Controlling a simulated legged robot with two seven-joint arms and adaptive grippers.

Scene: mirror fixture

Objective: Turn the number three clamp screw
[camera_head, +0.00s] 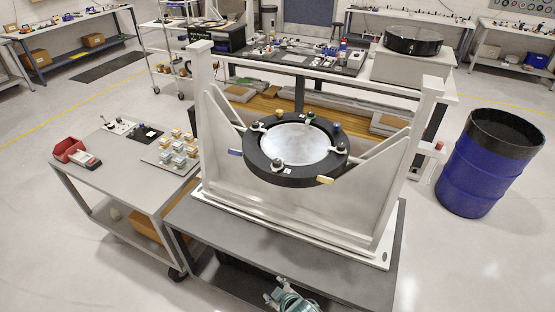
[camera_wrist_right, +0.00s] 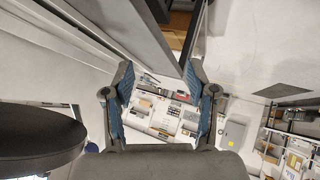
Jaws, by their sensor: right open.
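The mirror fixture has a black ring (camera_head: 262,168) around a pale round mirror (camera_head: 295,145), held in a white frame (camera_head: 205,110). I cannot read which clamp is number three. My right gripper (camera_head: 286,296) is at the bottom edge of the head view, in front of and below the ring, touching no clamp. In the right wrist view its blue-padded fingers (camera_wrist_right: 158,70) are apart and empty. My left gripper is out of view.
The fixture stands on a grey table (camera_head: 350,285). A cart (camera_head: 110,165) with a red bin (camera_head: 68,149) and several small blocks is at left. A blue drum (camera_head: 480,170) stands at right. A workbench (camera_head: 300,60) is behind.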

